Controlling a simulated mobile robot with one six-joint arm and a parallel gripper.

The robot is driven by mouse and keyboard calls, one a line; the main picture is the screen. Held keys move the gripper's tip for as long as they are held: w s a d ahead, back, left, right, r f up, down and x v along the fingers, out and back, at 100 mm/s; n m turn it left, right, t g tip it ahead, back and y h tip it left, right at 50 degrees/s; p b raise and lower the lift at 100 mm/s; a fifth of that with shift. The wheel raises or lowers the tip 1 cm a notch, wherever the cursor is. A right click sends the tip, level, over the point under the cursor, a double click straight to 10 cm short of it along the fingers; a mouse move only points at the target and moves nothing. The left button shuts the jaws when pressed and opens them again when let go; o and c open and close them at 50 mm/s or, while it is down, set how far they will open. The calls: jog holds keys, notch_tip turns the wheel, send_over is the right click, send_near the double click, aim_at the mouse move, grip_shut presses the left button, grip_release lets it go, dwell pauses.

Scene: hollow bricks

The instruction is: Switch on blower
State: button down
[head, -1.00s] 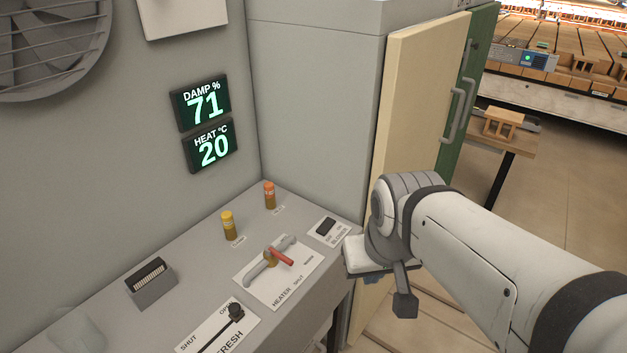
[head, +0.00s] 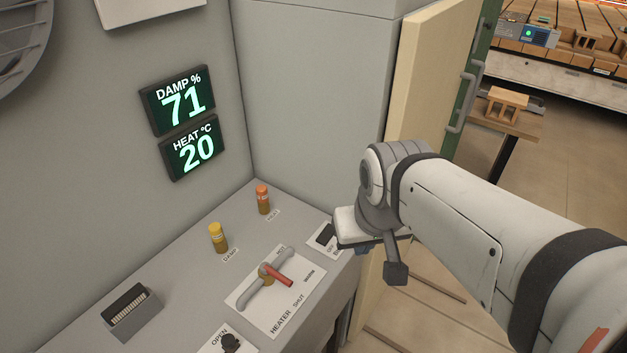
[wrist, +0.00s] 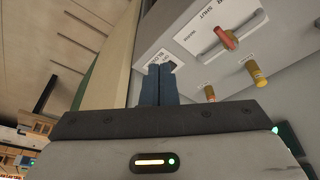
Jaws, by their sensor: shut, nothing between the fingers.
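The blower switch (head: 326,234) is a dark rocker on a white plate at the right end of the grey console, partly covered by my wrist in the head view. Its plate (wrist: 160,57) also shows in the wrist view, just beyond my fingertips, which partly hide it. My gripper (wrist: 158,70) is shut and empty, its two blue fingers together and pointing at the plate. In the head view only a bit of blue finger shows under my wrist, right of the switch. I cannot tell whether the fingertips touch the switch, or its position.
A heater lever with a red handle (head: 278,274) is left of the switch. Yellow (head: 218,238) and orange (head: 263,200) capped posts stand behind it. The displays (head: 178,100) read damp 71 and heat 20. A cream door (head: 425,90) stands right, behind my arm.

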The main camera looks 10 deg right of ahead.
jog(key=m+g+h+b, duration=0.15)
jog(key=m+b, duration=0.25)
jog(key=m, duration=0.5)
send_over(329, 228)
jog(key=s+a, duration=0.2)
notch_tip(329, 228, down, 6)
jog(key=shift+r, duration=0.1)
jog(key=f, duration=0.4)
jog(key=w+d+f+p, duration=0.1)
jog(key=f, duration=0.9)
jog(key=shift+w+d+p, duration=0.3)
jog(key=shift+d+p, duration=0.1)
jog(key=shift+a+g, duration=0.1)
jog(key=shift+g, duration=0.15)
